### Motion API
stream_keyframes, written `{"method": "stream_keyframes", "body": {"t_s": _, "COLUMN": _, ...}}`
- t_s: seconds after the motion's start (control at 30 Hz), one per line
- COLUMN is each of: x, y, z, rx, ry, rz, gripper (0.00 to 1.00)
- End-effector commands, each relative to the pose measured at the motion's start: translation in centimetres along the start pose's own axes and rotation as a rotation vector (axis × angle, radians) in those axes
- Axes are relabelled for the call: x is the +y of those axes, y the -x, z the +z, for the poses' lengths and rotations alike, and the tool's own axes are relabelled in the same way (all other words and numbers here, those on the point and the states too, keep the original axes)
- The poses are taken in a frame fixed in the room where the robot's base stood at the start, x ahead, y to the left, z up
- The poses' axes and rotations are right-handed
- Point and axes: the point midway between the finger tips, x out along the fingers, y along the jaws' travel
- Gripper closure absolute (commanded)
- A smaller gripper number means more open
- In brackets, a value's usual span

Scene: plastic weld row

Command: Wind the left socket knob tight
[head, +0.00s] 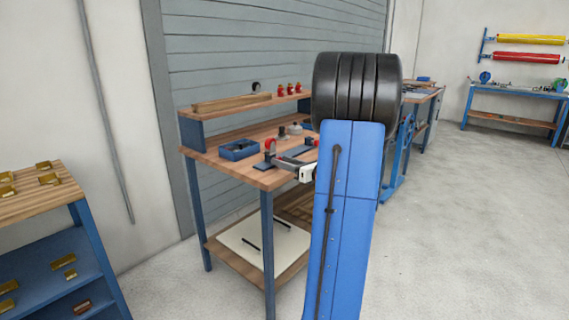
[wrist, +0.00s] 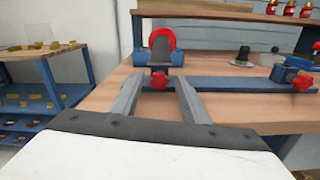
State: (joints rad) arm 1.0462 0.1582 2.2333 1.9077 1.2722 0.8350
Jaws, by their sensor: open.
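A second blue socket (wrist: 293,66) with a red knob (wrist: 303,82) is at the right. In the head view my gripper (head: 281,159) reaches over the bench from the right, partly hidden by my arm.
The wooden bench (head: 262,178) also holds a blue bin (head: 239,150). A raised shelf (head: 227,106) at the back carries several red bottles. A dark fitting (wrist: 243,55) stands behind the bar. A rack (wrist: 75,57) with brass-coloured parts is at the far left.

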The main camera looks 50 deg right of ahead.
Motion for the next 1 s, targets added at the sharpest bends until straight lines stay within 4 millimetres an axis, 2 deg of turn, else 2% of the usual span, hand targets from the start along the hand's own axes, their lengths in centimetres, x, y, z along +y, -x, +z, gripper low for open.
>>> {"method": "stream_keyframes", "body": {"t_s": 0.2, "x": 0.0, "y": -0.01, "z": 0.0, "rx": 0.0, "ry": 0.0, "rz": 0.0, "gripper": 0.59}}
{"method": "stream_keyframes", "body": {"t_s": 0.37, "x": 0.0, "y": 0.0, "z": 0.0, "rx": 0.0, "ry": 0.0, "rz": 0.0, "gripper": 0.97}}
{"method": "stream_keyframes", "body": {"t_s": 0.4, "x": 0.0, "y": 0.0, "z": 0.0, "rx": 0.0, "ry": 0.0, "rz": 0.0, "gripper": 1.0}}
{"method": "stream_keyframes", "body": {"t_s": 0.63, "x": -0.02, "y": 0.01, "z": 0.0, "rx": 0.0, "ry": -0.046, "rz": 0.0, "gripper": 1.0}}
{"method": "stream_keyframes", "body": {"t_s": 1.0, "x": -0.1, "y": 0.02, "z": -0.03, "rx": 0.0, "ry": -0.339, "rz": -0.001, "gripper": 1.0}}
